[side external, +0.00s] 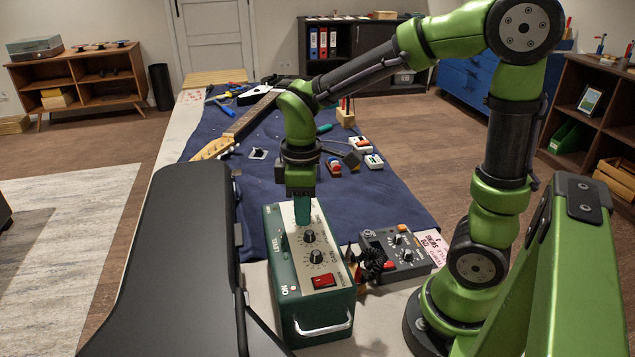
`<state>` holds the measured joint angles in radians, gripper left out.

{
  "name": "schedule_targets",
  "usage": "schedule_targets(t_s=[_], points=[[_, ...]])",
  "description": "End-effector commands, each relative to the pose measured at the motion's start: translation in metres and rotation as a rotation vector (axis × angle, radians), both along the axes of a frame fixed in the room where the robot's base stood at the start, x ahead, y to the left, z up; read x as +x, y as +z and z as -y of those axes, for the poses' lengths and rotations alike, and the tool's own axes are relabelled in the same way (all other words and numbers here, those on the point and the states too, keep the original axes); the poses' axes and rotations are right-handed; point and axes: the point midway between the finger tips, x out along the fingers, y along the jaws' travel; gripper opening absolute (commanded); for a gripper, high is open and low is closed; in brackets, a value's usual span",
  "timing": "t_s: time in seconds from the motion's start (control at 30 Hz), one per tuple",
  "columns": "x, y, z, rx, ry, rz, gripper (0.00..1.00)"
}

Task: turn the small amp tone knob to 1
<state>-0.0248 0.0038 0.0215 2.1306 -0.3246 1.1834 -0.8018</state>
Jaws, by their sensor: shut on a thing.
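The small amp (318,304) is a dark green box with a cream top panel, standing at the front of the bench. Two black knobs show in a row on the panel, the upper knob (309,236) and the lower knob (316,256). My gripper (302,215) points straight down at the far end of this row, its teal fingers reaching the panel. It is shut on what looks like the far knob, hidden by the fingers. The knob's pointer and scale cannot be read here.
A red switch (323,281) and a metal handle (323,328) are on the amp's near part. A black case (180,250) stands close at left. A grey pedal (397,251) with knobs and a black coiled cable (371,263) lie at right. A guitar (245,120) and small parts lie on the blue cloth behind.

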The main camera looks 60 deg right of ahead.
Motion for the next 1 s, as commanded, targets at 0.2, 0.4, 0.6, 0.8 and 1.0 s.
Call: schedule_targets(t_s=[0.2,0.4,0.6,0.8,1.0], points=[[0.001,0.001,0.0,0.001,0.0,0.004,0.45],[0.001,0.001,0.0,0.0,-0.001,0.002,0.45],[0.002,0.013,0.0,0.0,-0.001,0.007,0.45],[0.002,0.054,0.0,0.001,-0.001,0.01,0.45],[0.002,0.104,0.0,0.0,0.0,0.008,0.45]])
